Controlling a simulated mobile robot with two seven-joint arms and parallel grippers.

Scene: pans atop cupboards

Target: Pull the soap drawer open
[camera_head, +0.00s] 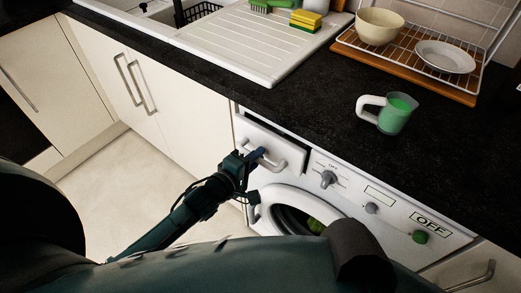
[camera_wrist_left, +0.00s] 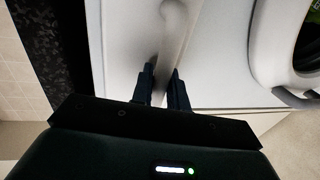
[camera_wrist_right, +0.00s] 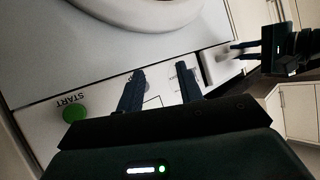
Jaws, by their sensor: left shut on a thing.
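The soap drawer (camera_head: 258,132) is the white panel at the upper left of the washing machine front, with a dark gap along its top and right edges. Its pale bar handle (camera_head: 275,163) runs across the front. My left gripper (camera_head: 258,154) is shut on the handle near its left end. In the left wrist view the fingers (camera_wrist_left: 161,74) sit on either side of the handle (camera_wrist_left: 178,25). My right gripper (camera_wrist_right: 160,85) is open and empty in front of the machine's control panel; the head view does not show its fingers.
The washing machine's round door (camera_head: 268,213) is just below the drawer. A knob (camera_head: 328,179) and a green button (camera_head: 420,237) lie to the right. A green-filled cup (camera_head: 397,115) stands on the black countertop (camera_head: 290,98). The floor (camera_head: 130,180) at left is clear.

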